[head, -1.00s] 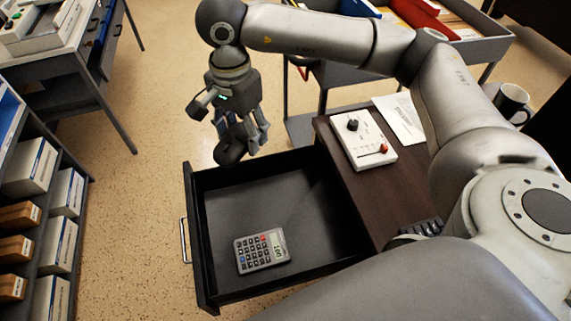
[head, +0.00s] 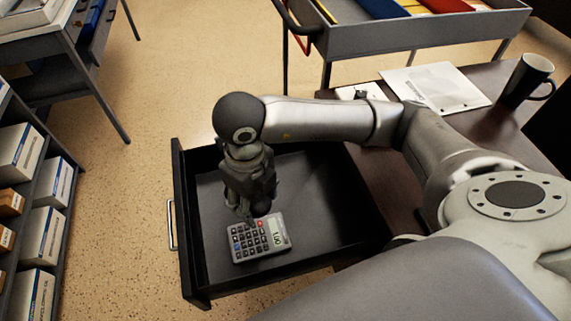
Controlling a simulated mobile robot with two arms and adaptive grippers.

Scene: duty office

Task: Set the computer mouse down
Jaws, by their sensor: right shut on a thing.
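My right gripper (head: 246,205) reaches down into the open drawer, fingers pointing down, just behind the calculator. It is shut on the computer mouse (head: 262,205), a small dark shape at the fingertips, mostly hidden by the gripper. I cannot tell whether the mouse touches the drawer floor. The black drawer (head: 325,215) is pulled out from the desk. My left gripper is not in view.
A grey calculator (head: 259,238) lies in the drawer, close to the gripper. The drawer floor to the right is clear. On the desk (head: 490,80) are a paper sheet (head: 436,86), a dark mug (head: 527,80) and a partly hidden white box (head: 362,91). Shelves (head: 40,145) stand at left.

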